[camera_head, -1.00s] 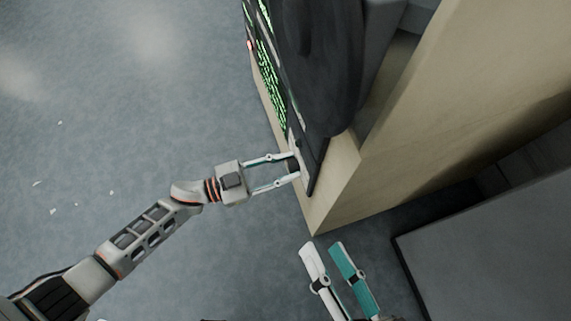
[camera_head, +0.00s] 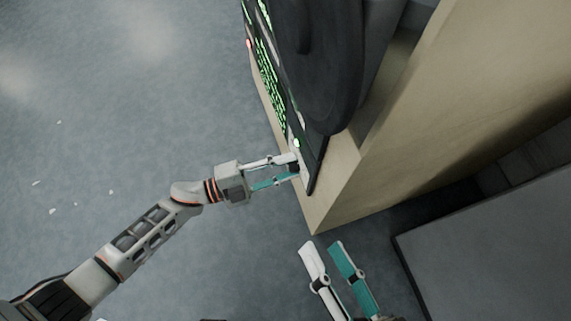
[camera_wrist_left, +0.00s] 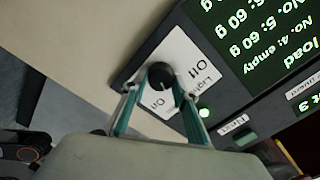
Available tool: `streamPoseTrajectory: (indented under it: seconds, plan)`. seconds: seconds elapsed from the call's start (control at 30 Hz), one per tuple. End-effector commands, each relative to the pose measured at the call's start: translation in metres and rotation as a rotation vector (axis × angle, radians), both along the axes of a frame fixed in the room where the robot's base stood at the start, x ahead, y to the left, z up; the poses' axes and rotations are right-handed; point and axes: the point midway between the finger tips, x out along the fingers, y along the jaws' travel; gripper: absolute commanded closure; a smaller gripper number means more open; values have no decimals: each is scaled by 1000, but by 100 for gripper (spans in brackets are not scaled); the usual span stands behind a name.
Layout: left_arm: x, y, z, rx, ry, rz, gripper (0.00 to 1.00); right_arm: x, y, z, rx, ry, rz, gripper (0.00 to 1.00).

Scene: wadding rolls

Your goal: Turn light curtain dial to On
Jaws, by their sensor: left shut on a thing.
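The light curtain dial (camera_wrist_left: 160,76) is a round black knob on a white label plate (camera_wrist_left: 186,50) reading "Off" and "On", seen rotated in the left wrist view. A small pale mark shows on the knob's lower edge, near the "On" side. My left gripper (camera_wrist_left: 156,90) is shut on the dial, one finger on each side; in the head view my left gripper (camera_head: 294,168) is at the near end of the panel, hiding most of the knob. A green lamp (camera_wrist_left: 204,112) glows beside the plate. My right gripper (camera_head: 321,246) is open and empty, below the cabinet corner.
The dark control panel has a screen with green text (camera_head: 268,85) and a red light (camera_head: 249,44). A large black rounded part (camera_head: 320,70) stands beside it on the beige cabinet (camera_head: 335,190). A grey box (camera_head: 490,250) is at lower right. The floor at left is open.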

Motion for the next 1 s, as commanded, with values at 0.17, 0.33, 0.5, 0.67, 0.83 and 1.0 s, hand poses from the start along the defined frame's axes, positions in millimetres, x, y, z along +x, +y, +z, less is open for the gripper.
streamPoseTrajectory:
  seconds: [0.17,0.33,0.5,0.67,0.83,1.0]
  plan:
    - [0,1,-1,32,-95,2,94,0,0,0,3,1,-1,60]
    - [0,0,-1,51,-153,2,94,0,0,0,3,1,-1,60]
    - [0,0,-1,59,-182,1,94,0,0,0,4,1,-2,60]
    - [0,0,-1,63,-189,0,94,0,0,0,4,1,-2,60]
    - [0,0,-1,63,-190,0,94,0,0,0,4,1,-2,60]
    - [0,1,-1,63,-189,0,57,0,0,0,3,1,-3,60]
